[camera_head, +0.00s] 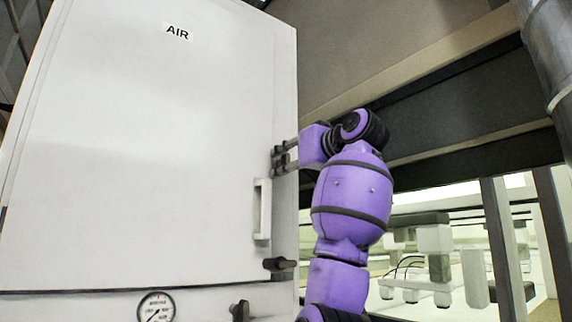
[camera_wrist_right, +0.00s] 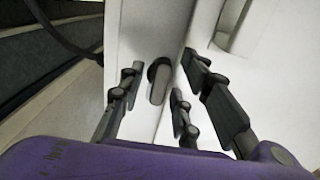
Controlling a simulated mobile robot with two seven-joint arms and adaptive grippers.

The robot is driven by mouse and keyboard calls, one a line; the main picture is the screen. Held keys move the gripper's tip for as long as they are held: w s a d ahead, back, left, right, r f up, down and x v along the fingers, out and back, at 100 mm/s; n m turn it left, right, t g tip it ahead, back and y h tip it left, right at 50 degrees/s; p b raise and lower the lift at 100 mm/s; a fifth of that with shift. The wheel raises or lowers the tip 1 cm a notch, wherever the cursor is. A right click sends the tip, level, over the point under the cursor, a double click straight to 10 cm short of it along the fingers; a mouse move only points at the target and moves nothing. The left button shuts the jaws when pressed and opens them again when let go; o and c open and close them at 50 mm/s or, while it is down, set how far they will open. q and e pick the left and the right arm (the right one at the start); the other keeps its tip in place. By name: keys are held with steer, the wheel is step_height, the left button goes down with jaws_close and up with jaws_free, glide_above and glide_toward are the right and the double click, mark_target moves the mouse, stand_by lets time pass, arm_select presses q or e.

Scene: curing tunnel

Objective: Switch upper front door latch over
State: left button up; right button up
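A large pale door (camera_head: 150,150) with an AIR label fills the left of the head view. The upper front door latch (camera_wrist_right: 157,82) is a short, rounded grey lever on a dark collar at the door's edge in the wrist view. In the head view my right gripper's fingers hide it. My right gripper (camera_head: 283,158) is at the door's right edge, above the handle. In the wrist view the right gripper (camera_wrist_right: 160,74) is open, with one finger left of the latch and two right of it. Gaps show on both sides. My left gripper is not in view.
A white door handle (camera_head: 262,209) stands just below the gripper, and a dark lower latch (camera_head: 279,264) below that. A pressure gauge (camera_head: 156,307) and a dark knob (camera_head: 240,310) are under the door. A metal pipe (camera_head: 552,60) runs at the upper right.

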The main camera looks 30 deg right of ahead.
steer(key=shift+w, duration=0.1)
steer(key=shift+r, duration=0.1)
steer(key=shift+c, duration=0.4)
jaws_close()
